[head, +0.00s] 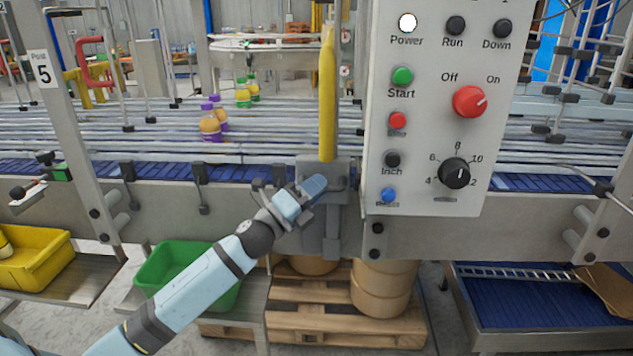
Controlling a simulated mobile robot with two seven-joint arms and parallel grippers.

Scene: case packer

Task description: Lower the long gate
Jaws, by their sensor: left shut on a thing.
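A long yellow bar (327,95), which looks like the long gate, stands upright just left of the control panel. Its lower end meets a grey bracket (335,172) on the front rail of the conveyor. My left gripper (314,187) is at this bracket, just below the yellow bar, and is shut on a part of the gate there. The fingers and the exact part they grip are mostly hidden by the gripper itself. My right gripper is not in view.
The control panel (440,130) with buttons and knobs hangs close right of the gate. Bottles (210,122) stand on the conveyor behind. A green bin (185,270) and a yellow bin (35,262) are below left. Barrels (382,290) stand on a pallet (330,325) below.

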